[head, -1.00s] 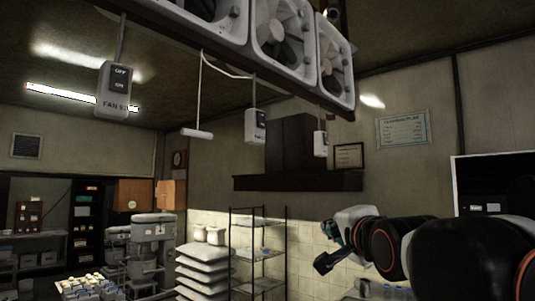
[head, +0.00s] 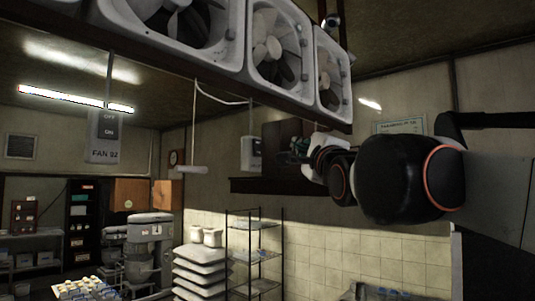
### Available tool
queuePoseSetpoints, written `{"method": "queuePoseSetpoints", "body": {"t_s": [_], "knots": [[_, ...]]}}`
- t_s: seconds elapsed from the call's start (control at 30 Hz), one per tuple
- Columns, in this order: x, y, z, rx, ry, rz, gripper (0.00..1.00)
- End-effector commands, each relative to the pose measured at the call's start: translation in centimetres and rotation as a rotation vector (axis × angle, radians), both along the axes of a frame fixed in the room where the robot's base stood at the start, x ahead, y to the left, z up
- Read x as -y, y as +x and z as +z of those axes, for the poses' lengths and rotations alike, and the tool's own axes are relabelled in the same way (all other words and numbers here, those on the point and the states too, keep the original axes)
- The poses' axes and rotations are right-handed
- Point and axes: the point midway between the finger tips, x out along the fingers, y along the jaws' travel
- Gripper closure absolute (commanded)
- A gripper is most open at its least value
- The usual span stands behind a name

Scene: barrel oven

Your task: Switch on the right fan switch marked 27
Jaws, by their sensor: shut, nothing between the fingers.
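My gripper (head: 291,153) is shut and empty, pointing left, in the picture between the middle box and the hidden right box. I cannot tell whether it touches anything.
Large white fans (head: 279,48) sit in a frame above the switches. A pull cord with a white handle (head: 206,170) hangs between the left and middle boxes. A dark shelf (head: 250,186) is on the wall behind. A wire rack (head: 254,250) and stacked sacks (head: 200,270) stand below.

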Motion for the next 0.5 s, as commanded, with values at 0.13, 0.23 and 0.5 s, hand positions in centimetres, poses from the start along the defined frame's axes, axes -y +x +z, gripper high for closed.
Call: {"method": "queuePoseSetpoints", "body": {"t_s": [0.13,0.23,0.5], "knots": [[-0.6,0.5,-0.1,0.000,0.000,0.001,1.00],[-1.4,1.1,-0.3,0.000,0.001,0.001,1.00],[-4.3,3.3,-0.7,0.000,-0.001,0.002,1.00]]}}
